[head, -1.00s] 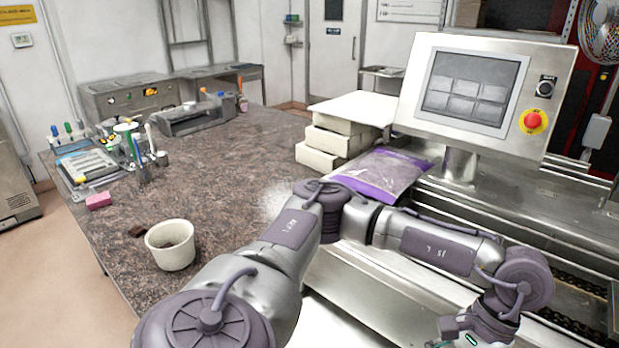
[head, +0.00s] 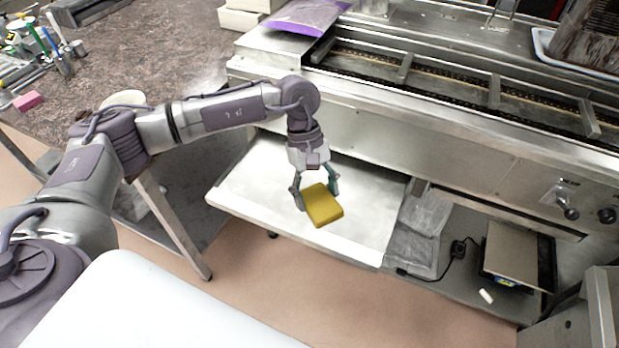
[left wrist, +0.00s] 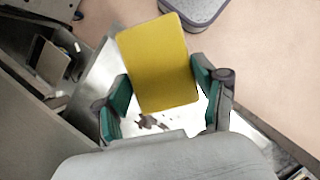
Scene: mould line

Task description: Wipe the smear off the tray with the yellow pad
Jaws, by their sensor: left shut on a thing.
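The yellow pad (head: 324,208) is held between the fingers of my left gripper (head: 317,190), over the tray. In the left wrist view the pad (left wrist: 160,60) sits between the green-tipped fingers. The tray (head: 252,180) is a flat, shiny metal sheet sticking out below the machine's front. The smear (left wrist: 152,122) shows in the left wrist view as dark brown spots on the bright tray, just beyond the gripper's palm. In the head view I cannot make the smear out behind the gripper and pad. Whether the pad touches the tray is unclear. My right gripper is not in view.
The conveyor machine (head: 370,140) rises directly behind the tray. A stone worktop (head: 150,50) is at the upper left, with a pink block (head: 28,101) on it. Crumpled clear plastic (head: 415,235) lies right of the tray, and a scale-like device (head: 518,250) stands farther right.

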